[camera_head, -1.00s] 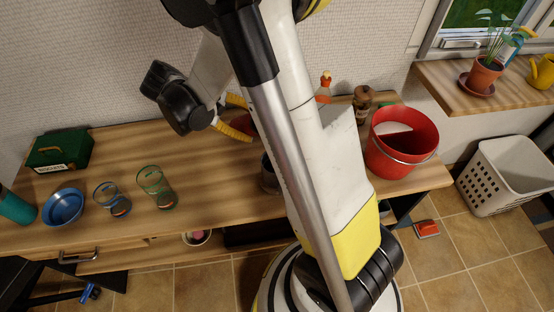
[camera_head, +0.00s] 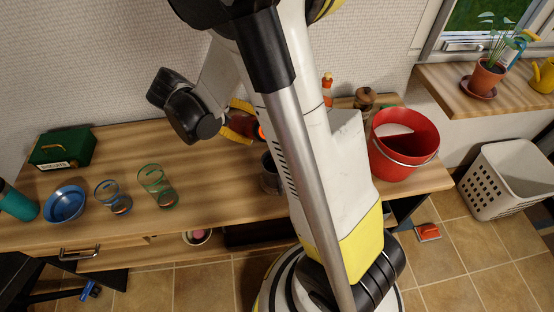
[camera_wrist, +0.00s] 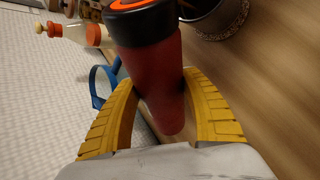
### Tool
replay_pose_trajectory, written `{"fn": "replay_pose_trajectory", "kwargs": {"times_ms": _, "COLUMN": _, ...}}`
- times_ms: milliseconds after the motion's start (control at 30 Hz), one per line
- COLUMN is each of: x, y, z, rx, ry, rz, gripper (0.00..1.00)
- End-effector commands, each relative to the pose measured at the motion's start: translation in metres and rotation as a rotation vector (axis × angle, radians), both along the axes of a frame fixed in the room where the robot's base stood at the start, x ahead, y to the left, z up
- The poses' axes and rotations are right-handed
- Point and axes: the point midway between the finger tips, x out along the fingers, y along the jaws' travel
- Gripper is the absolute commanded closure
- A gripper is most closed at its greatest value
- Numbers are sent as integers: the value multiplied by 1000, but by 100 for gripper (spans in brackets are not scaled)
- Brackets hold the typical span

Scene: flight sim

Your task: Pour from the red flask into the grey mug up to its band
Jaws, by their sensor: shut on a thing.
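My gripper (camera_head: 244,122) is shut on the red flask (camera_wrist: 165,85), with one yellow finger on each side of its body in the wrist view. The flask has a black collar and an orange top (camera_wrist: 140,4). In the head view the orange end (camera_head: 261,132) points right, toward the grey mug (camera_head: 270,177), and the flask looks tilted. The mug stands on the counter, partly hidden behind my arm. In the wrist view its speckled wall (camera_wrist: 228,22) and dark inside show beyond the flask's top. I cannot make out its band, its fill level or any stream.
The wooden counter (camera_head: 215,185) is clear left of the mug. Two glasses (camera_head: 158,188), a blue bowl (camera_head: 66,204) and a green box (camera_head: 63,148) stand further left. A red bucket (camera_head: 402,145), a brown jar (camera_head: 364,98) and an orange-topped bottle (camera_head: 327,88) stand right.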

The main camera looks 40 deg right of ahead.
Motion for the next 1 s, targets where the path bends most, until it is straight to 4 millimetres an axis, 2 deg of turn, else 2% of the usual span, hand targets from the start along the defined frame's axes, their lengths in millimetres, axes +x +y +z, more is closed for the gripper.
{"fn": "replay_pose_trajectory", "kwargs": {"times_ms": 1000, "x": 5, "y": 1, "z": 8, "rx": -14, "ry": -86, "rz": -1, "gripper": 87}}
